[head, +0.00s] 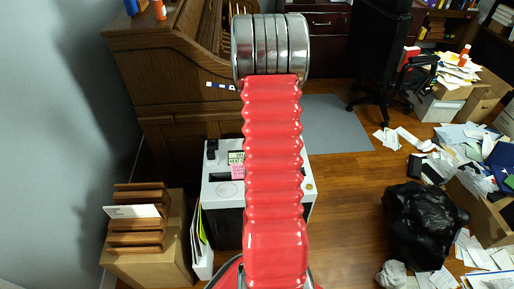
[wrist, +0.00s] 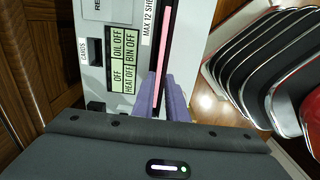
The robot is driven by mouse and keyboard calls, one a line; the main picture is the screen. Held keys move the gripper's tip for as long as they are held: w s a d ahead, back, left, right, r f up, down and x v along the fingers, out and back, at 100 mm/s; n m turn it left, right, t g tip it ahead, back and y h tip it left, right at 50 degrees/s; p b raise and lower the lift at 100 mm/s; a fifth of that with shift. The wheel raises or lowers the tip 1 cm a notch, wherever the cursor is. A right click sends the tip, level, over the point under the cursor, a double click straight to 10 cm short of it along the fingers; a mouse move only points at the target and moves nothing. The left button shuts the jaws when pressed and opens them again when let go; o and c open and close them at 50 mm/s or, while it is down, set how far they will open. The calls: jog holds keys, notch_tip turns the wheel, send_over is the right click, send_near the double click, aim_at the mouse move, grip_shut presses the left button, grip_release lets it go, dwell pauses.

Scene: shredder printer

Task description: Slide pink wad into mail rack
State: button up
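The pink wad (head: 237,171) stands at the slot in the top of the white shredder (head: 222,190). In the wrist view the pink wad (wrist: 165,38) is a thin pink strip seen edge-on along the slot. The two purple fingers of my gripper (wrist: 163,92) lie at its near end, close together with a narrow gap; whether they touch the wad I cannot tell. In the head view my red arm hides the gripper. A wooden rack (head: 137,240) with tilted slats, seemingly the mail rack, stands on a cardboard box at the lower left and holds a white envelope (head: 133,211).
Labels and a card slot (wrist: 95,50) mark the shredder top. A holder with coloured papers (head: 201,240) stands between shredder and rack. A black rubbish bag (head: 422,225) and scattered papers lie at right.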

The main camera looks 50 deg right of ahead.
jog(key=shift+s+d+f, duration=0.1)
jog(key=shift+d+f, duration=0.15)
jog(key=shift+f, duration=0.1)
notch_tip(320, 180, down, 14)
jog(key=shift+r, duration=0.25)
dwell(0.6)
jog(key=shift+c, duration=0.2)
grip_shut()
jog(key=shift+r, duration=0.55)
jog(key=shift+r, duration=0.35)
